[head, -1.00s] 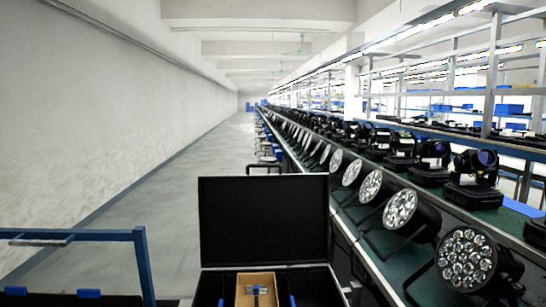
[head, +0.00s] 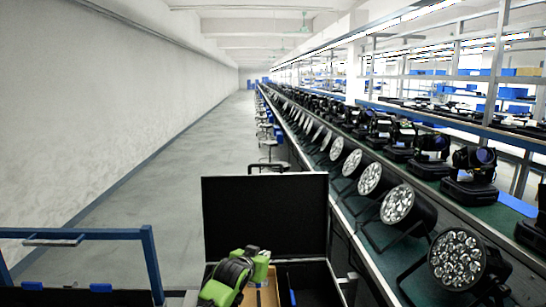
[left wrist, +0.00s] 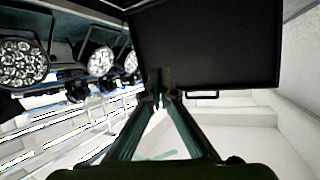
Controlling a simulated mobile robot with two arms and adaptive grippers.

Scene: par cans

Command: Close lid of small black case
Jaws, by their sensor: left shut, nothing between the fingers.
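The small black case stands open at the bottom centre of the head view. Its black lid (head: 265,215) is raised upright at the back. The case's base (head: 318,280) shows below it, partly cut off by the frame. My green and black left gripper (head: 256,256) is over the left part of the open base, in front of the lid, and hides part of the inside. In the left wrist view the lid (left wrist: 210,45) fills the upper middle. The closed fingertips (left wrist: 161,92) overlap the lid's edge in the picture; I cannot tell if they touch. My right gripper is not in view.
A brown cardboard box (head: 271,290) sits inside the case, partly hidden. A long green-topped bench with par cans (head: 458,258) and moving-head lights (head: 470,178) runs along the right. A blue-framed cart (head: 85,236) stands at the left.

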